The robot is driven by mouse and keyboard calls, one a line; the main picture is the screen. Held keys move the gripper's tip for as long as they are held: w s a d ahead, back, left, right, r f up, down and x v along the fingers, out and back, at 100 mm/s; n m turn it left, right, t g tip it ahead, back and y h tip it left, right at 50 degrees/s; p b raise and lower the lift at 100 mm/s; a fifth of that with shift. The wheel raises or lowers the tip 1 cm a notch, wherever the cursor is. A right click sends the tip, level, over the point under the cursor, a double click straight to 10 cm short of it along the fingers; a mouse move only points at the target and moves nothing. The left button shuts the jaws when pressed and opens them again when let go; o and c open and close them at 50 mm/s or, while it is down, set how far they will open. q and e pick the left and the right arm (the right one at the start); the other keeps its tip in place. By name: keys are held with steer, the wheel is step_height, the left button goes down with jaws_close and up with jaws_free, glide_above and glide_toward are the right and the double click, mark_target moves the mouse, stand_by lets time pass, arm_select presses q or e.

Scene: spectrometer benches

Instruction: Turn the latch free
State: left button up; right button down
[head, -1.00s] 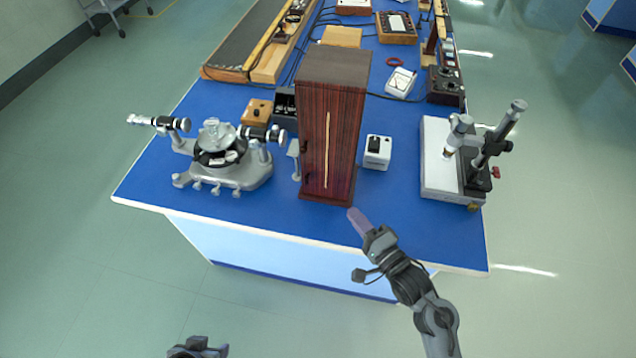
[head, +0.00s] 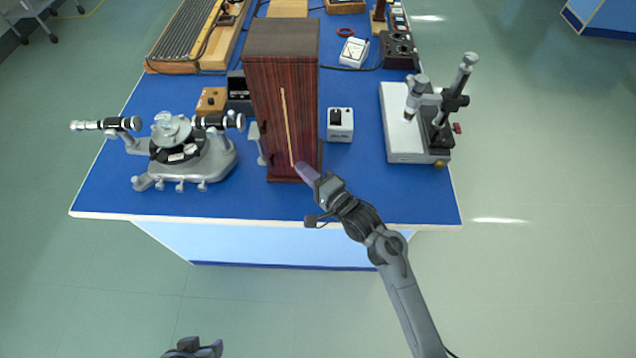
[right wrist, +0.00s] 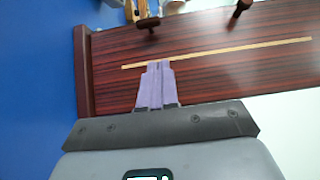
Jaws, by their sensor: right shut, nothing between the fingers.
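A tall reddish-brown wooden cabinet (head: 275,110) stands upright near the front edge of the blue bench, its door shut. A pale vertical strip (head: 287,125) runs down its front. Small dark knob-like fittings sit along the front's left edge; the right wrist view shows a lower one (right wrist: 148,21) and an upper one (right wrist: 241,9). I cannot tell which is the latch. My right gripper (head: 300,168) is shut and empty, its purple fingers (right wrist: 158,68) at the strip's lower end; contact is unclear. My left gripper (head: 193,348) shows only partly at the bottom edge.
A grey spectrometer (head: 185,165) stands left of the cabinet. A small white box (head: 340,124) is close on its right, and a white-based instrument (head: 400,140) stands farther right. Meters and wooden boxes fill the back. The bench front before the cabinet is clear.

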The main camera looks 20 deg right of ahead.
mark_target(272, 162)
steer(key=w+a, duration=0.2)
steer(key=a, duration=0.1)
steer(key=shift+w+b, duration=0.25)
steer(key=shift+b, duration=0.05)
steer(key=shift+w+a, duration=0.25)
steer(key=shift+a, duration=0.55)
